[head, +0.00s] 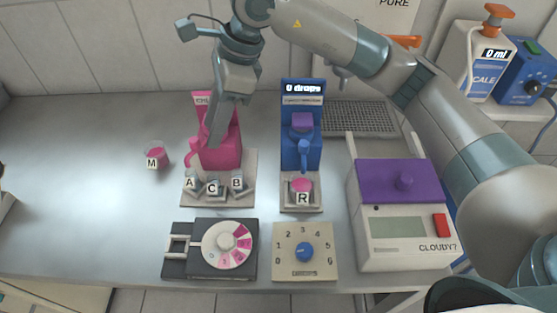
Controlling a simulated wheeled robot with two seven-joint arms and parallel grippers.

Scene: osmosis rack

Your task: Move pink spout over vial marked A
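The pink dispenser (223,153) stands on a beige base at the middle left of the bench. Its pink spout (193,153) points to the left and down, and its tip appears above or just behind the vial marked A (190,184). The vials marked C (213,188) and B (237,182) stand to the right of A. My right gripper (215,138) reaches down at the pink dispenser, beside the spout's base. Its fingers overlap the dispenser; contact and finger gap are unclear. My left gripper does not show.
A pink cup marked M (158,155) stands left of the dispenser. A blue dispenser (301,145) with vial R (302,190) is to the right. A dial box (226,243), a numbered knob panel (305,252) and a purple-lidded device (400,220) line the front. The bench's left side is clear.

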